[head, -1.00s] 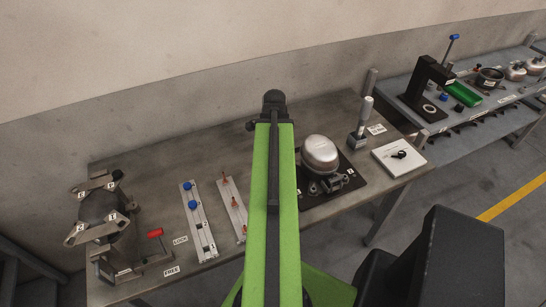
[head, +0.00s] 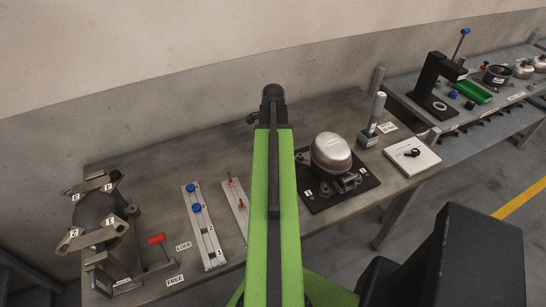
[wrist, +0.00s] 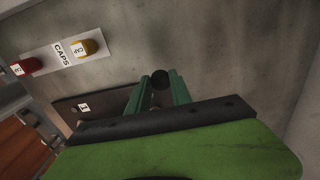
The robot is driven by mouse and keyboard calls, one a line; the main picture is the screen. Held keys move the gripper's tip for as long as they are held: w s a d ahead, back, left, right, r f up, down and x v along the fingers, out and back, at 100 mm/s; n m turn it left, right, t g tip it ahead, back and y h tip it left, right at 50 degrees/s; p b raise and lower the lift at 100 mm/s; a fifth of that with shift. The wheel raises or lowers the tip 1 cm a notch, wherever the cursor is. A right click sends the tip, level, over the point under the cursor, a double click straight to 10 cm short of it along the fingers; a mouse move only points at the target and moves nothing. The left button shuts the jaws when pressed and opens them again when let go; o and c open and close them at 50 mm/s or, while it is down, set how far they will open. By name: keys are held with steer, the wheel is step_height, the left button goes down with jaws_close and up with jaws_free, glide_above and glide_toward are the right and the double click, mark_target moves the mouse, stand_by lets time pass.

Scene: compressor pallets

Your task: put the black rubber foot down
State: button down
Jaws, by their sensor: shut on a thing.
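My gripper (wrist: 160,82) has green fingers in the wrist view. They are shut on a small black round piece, the black rubber foot (wrist: 161,78), whose end shows between the fingertips. The fingers are above a grey surface, and I cannot tell the height. In the head view my green arm hides the gripper and the foot. A silver compressor (head: 331,152) stands on a dark plate (head: 315,202) to the right of my arm in the head view.
A caps strip (wrist: 58,52) with a yellow cap (wrist: 88,47) and a red cap (wrist: 27,67) lies left in the wrist view. The bench holds a numbered fixture (head: 98,225), a rail with blue knobs (head: 205,235) and a white block (head: 412,158). Bare bench (head: 150,165) shows at back left.

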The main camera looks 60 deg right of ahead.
step_height(320, 180, down, 4)
steer(key=b, duration=0.3)
steer(key=shift+d+f, duration=0.1)
steer(key=shift+r, duration=0.3)
steer(key=shift+f, duration=0.15)
steer(key=c, duration=1.2)
jaws_free()
steer(key=shift+o, duration=0.2)
step_height(320, 180, up, 12)
steer(key=p, duration=1.2)
